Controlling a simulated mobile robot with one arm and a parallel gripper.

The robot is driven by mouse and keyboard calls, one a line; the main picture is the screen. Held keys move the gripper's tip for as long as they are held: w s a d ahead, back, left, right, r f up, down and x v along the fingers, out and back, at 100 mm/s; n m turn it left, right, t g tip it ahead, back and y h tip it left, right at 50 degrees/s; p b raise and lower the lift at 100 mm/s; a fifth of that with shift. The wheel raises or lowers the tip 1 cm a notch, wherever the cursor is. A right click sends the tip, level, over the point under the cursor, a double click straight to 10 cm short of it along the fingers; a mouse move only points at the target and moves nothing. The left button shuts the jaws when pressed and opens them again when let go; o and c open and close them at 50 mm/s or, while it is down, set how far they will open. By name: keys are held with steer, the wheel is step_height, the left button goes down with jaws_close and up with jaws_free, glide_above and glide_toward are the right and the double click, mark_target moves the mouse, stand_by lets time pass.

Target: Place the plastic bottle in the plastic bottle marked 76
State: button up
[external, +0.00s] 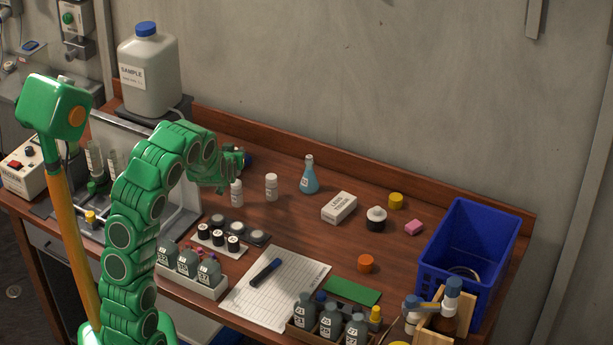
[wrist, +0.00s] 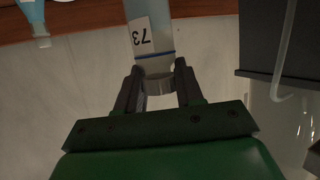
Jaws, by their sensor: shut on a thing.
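In the wrist view, my gripper (wrist: 160,80) is shut on the neck end of a pale, see-through plastic bottle (wrist: 140,15). Its label reads 73, upside down in the picture, above a blue line. In the external view, my gripper (external: 236,160) is over the back of the bench. A small white bottle (external: 236,193) shows just below it; I cannot tell if this is the held one. Grey numbered bottles stand in a white tray (external: 206,288) and in a wooden rack (external: 312,341). Their numbers are too small to read surely; I make out no 76.
Another white bottle (external: 271,187), a blue flask (external: 309,176) and a white box (external: 339,207) stand right of my gripper. A blue crate (external: 440,268) is at the right edge. A large jug (external: 150,78) is at the back left. A paper sheet (external: 300,270) lies in front.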

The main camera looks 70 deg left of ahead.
steer(key=shift+w+a+f, duration=0.1)
steer(key=shift+a+f, duration=0.05)
steer(key=shift+f, duration=1.5)
steer(key=shift+f, duration=0.1)
steer(key=o, duration=1)
steer(key=shift+d+r, duration=0.35)
steer(key=shift+d, duration=0.1)
steer(key=shift+s+v, duration=0.1)
steer(key=shift+v, duration=1.55)
steer(key=shift+s+v, duration=0.15)
steer(key=shift+v, duration=1.5)
steer(key=shift+f, duration=0.15)
